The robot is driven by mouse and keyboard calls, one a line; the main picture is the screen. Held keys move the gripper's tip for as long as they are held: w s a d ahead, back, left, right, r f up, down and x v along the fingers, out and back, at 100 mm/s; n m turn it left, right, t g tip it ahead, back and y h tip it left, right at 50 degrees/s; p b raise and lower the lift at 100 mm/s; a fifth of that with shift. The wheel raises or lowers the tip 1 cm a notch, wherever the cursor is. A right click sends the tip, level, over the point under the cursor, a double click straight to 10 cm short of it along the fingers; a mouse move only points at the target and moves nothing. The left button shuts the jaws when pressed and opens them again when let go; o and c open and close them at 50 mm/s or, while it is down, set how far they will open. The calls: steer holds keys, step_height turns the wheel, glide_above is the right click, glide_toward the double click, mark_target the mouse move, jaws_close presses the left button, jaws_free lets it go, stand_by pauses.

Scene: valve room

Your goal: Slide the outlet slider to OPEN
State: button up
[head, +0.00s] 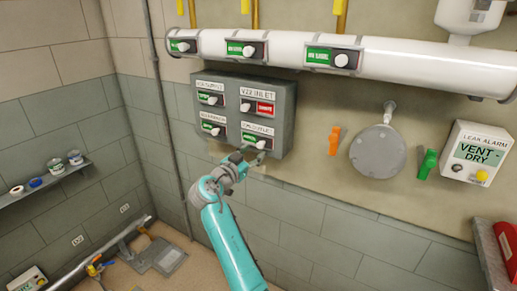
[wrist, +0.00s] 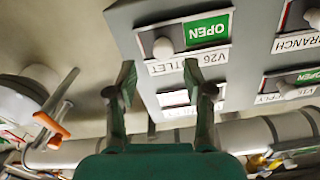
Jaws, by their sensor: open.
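The outlet slider is the lower right one on the grey box (head: 289,120). In the wrist view, which is upside down, its label (wrist: 187,60) reads V26 OUTLET. A green OPEN field (wrist: 207,30) shows, with the round white knob (wrist: 163,47) beside it. In the head view the knob (head: 261,145) sits at the right end of its slot. My gripper (head: 260,158) is just below the slider. In the wrist view my gripper (wrist: 158,76) is open and empty, with the knob seen between its fingers. I cannot tell whether a finger touches the box.
The inlet slider (head: 256,107) above shows red. Two more sliders share the box's left side. A white pipe (head: 400,59) runs above. To the right are an orange handle (head: 335,140), a round grey cover (head: 377,151), a green handle (head: 426,164) and an alarm box (head: 478,153).

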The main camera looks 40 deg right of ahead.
steer(key=v, duration=0.6)
steer(key=shift+a, duration=0.25)
steer(key=s+a+f+n+t+y, duration=0.2)
steer(key=s+f+n+y, duration=0.15)
steer(key=f, duration=0.55)
steer(key=s+a+f+n+t+y, duration=0.25)
steer(key=f+n, duration=0.25)
steer(key=f, duration=0.5)
steer(key=s+a+f+n+t+y, duration=0.1)
steer(key=s+a+f+n+y, duration=0.2)
steer(key=s+f, duration=0.35)
steer(key=s+a+f+n+t+y, duration=0.1)
steer(key=s+a+f+n+y, duration=0.1)
steer(key=s+a+f, duration=0.4)
steer(key=s+a+n+t+y, duration=0.1)
steer(key=s+a+y, duration=0.15)
steer(key=s, duration=0.75)
steer(key=s+a+n+y, duration=0.2)
steer(key=s+a, duration=0.1)
steer(key=s, duration=0.7)
steer(key=s+a+r+t+y, duration=0.1)
steer(key=s+a+r, duration=0.1)
steer(key=s+r, duration=0.9)
steer(key=s, duration=0.3)
